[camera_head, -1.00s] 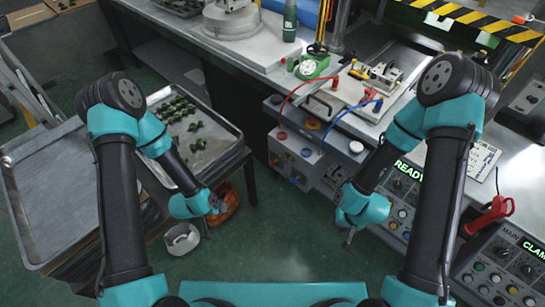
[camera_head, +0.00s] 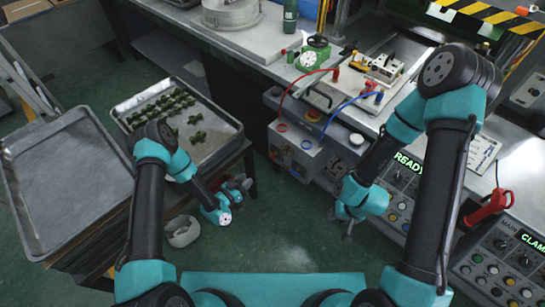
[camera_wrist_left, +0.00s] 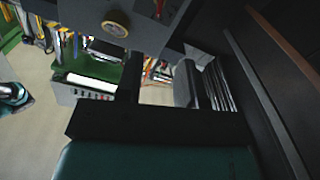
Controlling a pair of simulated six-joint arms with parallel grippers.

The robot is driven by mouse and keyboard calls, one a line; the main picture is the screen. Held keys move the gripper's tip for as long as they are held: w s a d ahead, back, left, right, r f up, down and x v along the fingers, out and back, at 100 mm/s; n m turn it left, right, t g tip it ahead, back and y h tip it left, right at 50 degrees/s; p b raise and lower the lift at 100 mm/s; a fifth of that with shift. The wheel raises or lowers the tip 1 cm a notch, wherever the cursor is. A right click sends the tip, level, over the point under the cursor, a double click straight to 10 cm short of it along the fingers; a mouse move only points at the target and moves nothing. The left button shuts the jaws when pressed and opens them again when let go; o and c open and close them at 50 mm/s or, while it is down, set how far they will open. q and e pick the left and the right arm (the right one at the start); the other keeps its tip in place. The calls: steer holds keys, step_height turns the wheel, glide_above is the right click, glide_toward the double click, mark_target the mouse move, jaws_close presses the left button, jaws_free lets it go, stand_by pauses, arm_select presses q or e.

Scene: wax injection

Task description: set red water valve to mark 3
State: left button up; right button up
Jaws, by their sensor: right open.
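A grey box (camera_head: 297,148) with a red hose and a blue hose stands against the bench front. A red-rimmed round fitting (camera_head: 281,127) is on its top left, and small round knobs are on its front face. Which is the red water valve, and its mark, is too small to tell. My left gripper (camera_head: 243,184) is low, left of the box and apart from it. In the left wrist view its fingers (camera_wrist_left: 157,90) are apart with nothing held between them. My right gripper (camera_head: 341,225) is open and empty, below and right of the box, pointing down.
A tray (camera_head: 228,147) of small green pieces and an empty tray (camera_head: 60,190) are at left. A white round container (camera_head: 182,231) stands on the floor. Control panels (camera_head: 400,195) with buttons are at right. The floor between the grippers is clear.

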mark_target(272, 156)
arm_select(q)
steer(key=x, duration=1.7)
steer(key=shift+w+d, duration=0.15)
jaws_close()
